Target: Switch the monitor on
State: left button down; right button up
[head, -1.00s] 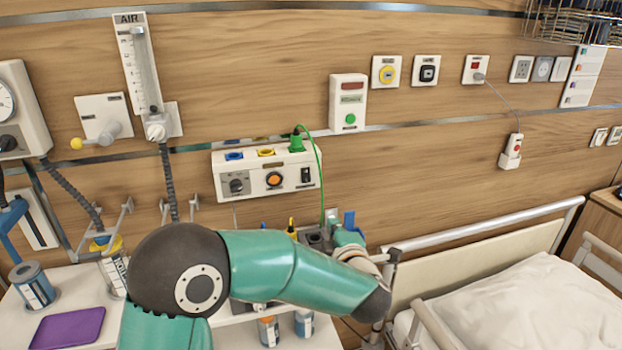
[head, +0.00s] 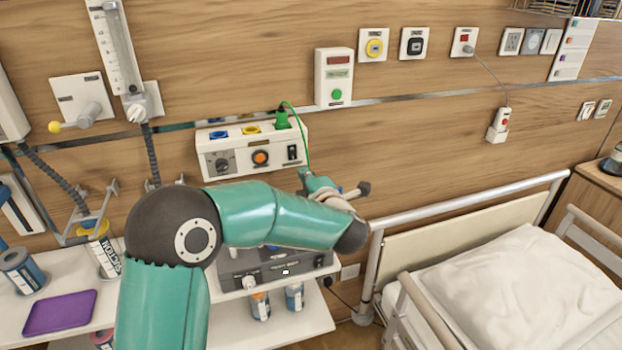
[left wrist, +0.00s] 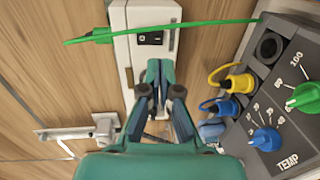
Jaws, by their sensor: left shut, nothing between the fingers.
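The white wall unit (head: 240,163), which I take to be the monitor, has a black rocker switch (head: 292,152) at its right end, an orange button (head: 261,158) and a grey dial (head: 222,163). The rocker switch also shows in the left wrist view (left wrist: 150,38). My left gripper (head: 303,172) is shut and empty, its fingertips just below and right of the switch. In the left wrist view the gripper (left wrist: 160,68) points at the unit's face close to the switch; I cannot tell whether it touches. My right gripper is not in view.
A green cable (head: 301,130) hangs from the green plug (head: 283,119) and crosses near my fingers. A grey device (left wrist: 290,90) with TEMP dials and coloured plugs stands close to the right in the wrist view. The bed (head: 480,290) is at right.

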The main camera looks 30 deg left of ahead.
pick_arm(q)
jog(key=p+x, duration=0.2)
jog(key=x, duration=0.6)
jog(key=f+b, duration=0.1)
jog(key=b, duration=0.2)
jog(key=shift+w+a, duration=0.15)
jog(key=shift+r+t+p, duration=0.3)
jog(key=shift+r+p, duration=0.15)
jog(key=shift+p, duration=0.1)
jog(key=shift+s+d+f+b, duration=0.3)
jog(key=shift+d+b, duration=0.25)
jog(key=b, duration=0.4)
send_near(294, 158)
jog(key=s+d+f, duration=0.3)
jog(key=s+d, duration=0.1)
jog(key=shift+d, duration=0.35)
